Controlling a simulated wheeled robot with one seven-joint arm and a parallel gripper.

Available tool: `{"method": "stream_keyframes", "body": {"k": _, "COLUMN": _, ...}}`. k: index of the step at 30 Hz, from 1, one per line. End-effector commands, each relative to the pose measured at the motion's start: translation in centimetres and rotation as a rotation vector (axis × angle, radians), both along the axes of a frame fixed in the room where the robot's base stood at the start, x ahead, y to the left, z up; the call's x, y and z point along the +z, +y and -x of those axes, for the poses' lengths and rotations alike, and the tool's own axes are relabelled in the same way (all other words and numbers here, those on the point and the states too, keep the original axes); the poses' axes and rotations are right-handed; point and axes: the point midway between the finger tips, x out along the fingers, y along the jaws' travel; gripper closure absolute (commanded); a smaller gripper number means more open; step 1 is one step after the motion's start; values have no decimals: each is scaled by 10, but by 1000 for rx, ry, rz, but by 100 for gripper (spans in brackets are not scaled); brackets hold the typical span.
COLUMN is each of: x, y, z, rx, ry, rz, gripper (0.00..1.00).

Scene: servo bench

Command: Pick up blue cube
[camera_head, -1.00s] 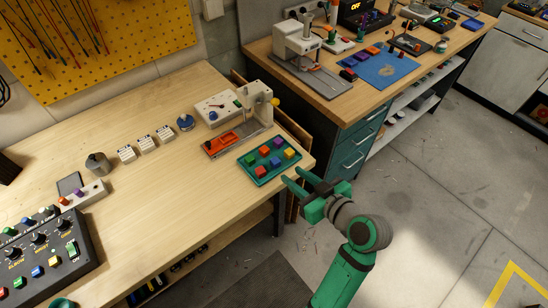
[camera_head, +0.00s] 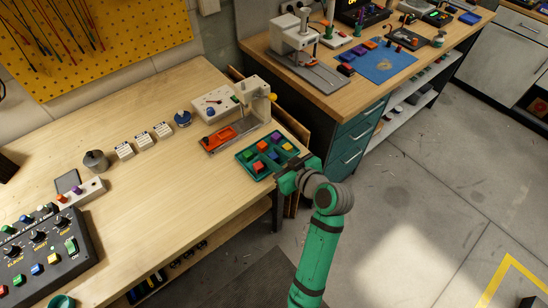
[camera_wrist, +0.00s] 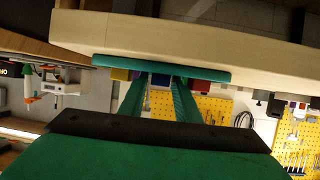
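The blue cube (camera_head: 273,155) sits among several coloured cubes on a green tray (camera_head: 246,158) at the bench's right corner. My gripper (camera_head: 284,172) is at the tray's near right edge, beside the cubes. In the wrist view, which looks upside down, my two green fingers (camera_wrist: 161,92) are apart and point toward the tray (camera_wrist: 215,75). I see no finger closed on anything.
An orange-based fixture (camera_head: 222,138) is behind the tray. The wooden bench (camera_head: 170,200) is clear left of the tray. A second bench (camera_head: 330,80) is at the back right.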

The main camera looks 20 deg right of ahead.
Motion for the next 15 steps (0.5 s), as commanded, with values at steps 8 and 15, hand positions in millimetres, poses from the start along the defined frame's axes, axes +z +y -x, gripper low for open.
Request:
{"method": "stream_keyframes", "body": {"k": 8, "x": -2, "y": 0, "z": -4, "rx": -2, "ry": 1, "rz": 1, "gripper": 70}}
{"method": "stream_keyframes", "body": {"k": 15, "x": -2, "y": -1, "z": -3, "rx": -4, "ry": 1, "rz": 1, "gripper": 100}}
